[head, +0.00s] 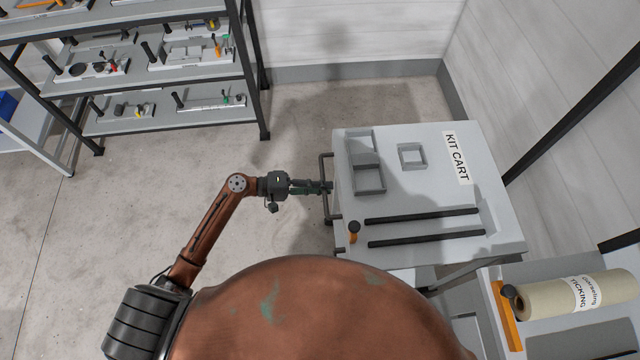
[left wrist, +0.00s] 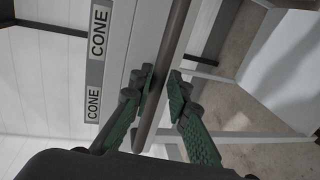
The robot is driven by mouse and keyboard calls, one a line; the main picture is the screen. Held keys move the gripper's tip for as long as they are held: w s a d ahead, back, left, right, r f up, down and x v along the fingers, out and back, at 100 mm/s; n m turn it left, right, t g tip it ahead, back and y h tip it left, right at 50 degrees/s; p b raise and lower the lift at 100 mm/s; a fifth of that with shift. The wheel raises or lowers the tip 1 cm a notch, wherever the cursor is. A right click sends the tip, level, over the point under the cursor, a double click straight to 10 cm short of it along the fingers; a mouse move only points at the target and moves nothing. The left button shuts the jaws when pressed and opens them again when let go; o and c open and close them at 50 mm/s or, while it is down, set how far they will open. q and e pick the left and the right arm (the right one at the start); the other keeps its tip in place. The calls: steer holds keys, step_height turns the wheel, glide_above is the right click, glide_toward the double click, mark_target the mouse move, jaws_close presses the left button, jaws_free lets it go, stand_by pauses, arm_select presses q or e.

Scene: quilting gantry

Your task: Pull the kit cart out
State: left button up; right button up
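The kit cart (head: 430,215) is a light grey cart with "KIT CART" lettered on its top, at the right of the head view. A dark bar handle (head: 323,166) runs along its left side. My left gripper (head: 322,187) is at the middle of this handle. My right gripper is not in view.
A rack (head: 165,84) with several trays stands at the back left. A white wall (head: 350,35) is behind the cart. A shelf with a labelled roll (head: 575,296) is at the lower right. The floor (head: 120,220) left of the cart is clear.

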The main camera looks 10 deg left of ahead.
arm_select(q)
steer(key=shift+o, duration=0.8)
steer(key=shift+s, duration=0.1)
steer(key=shift+o, duration=1)
steer(key=shift+w, duration=0.2)
steer(key=shift+r, duration=0.1)
steer(key=shift+a, duration=0.15)
steer(key=v, duration=1.1)
steer(key=shift+s+a, duration=0.25)
steer(key=shift+a, duration=0.1)
